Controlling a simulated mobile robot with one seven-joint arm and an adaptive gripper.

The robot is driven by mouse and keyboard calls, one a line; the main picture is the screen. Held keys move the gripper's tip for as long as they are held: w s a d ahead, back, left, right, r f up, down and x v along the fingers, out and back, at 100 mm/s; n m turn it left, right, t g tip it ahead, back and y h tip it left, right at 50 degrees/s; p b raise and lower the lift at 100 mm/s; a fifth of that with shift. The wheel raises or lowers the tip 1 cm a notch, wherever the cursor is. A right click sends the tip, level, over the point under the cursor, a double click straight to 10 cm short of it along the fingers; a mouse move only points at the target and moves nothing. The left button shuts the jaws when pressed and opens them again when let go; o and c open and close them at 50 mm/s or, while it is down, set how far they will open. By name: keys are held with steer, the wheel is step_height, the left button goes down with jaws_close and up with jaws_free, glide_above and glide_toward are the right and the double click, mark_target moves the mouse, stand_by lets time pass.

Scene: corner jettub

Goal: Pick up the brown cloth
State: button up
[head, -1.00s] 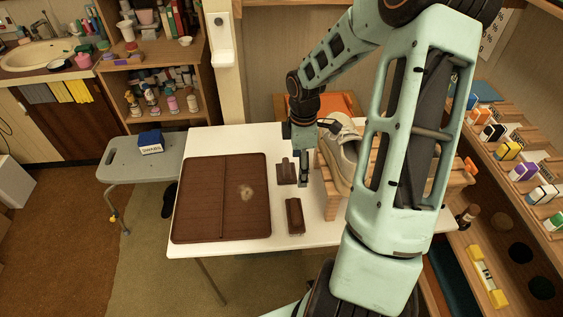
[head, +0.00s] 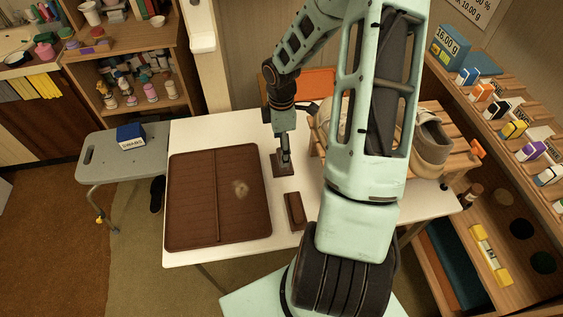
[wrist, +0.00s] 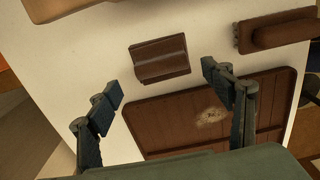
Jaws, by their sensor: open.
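The brown cloth (head: 280,169) looks like a small folded dark brown piece on the white table, right of the brown mat (head: 190,200). In the wrist view the cloth (wrist: 160,58) lies just beyond my fingertips, roughly between them in the picture. My gripper (head: 286,161) points down over the cloth and hides part of it in the head view. In the wrist view my gripper (wrist: 162,82) has its fingers wide apart with nothing between them. Whether a fingertip touches the cloth or table, I cannot tell.
A brown brush-like block (head: 295,211) lies near the cloth, and also shows in the wrist view (wrist: 278,30). The mat bears a pale dusty patch (head: 240,189). A slatted wooden rack with shoes (head: 432,140) stands to the right. Bare white table (head: 215,130) lies behind the mat.

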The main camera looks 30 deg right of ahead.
step_height(320, 180, down, 5)
steer(key=shift+s+f, duration=0.1)
steer(key=shift+c, duration=0.4)
steer(key=c, duration=1.2)
steer(key=shift+r, duration=0.2)
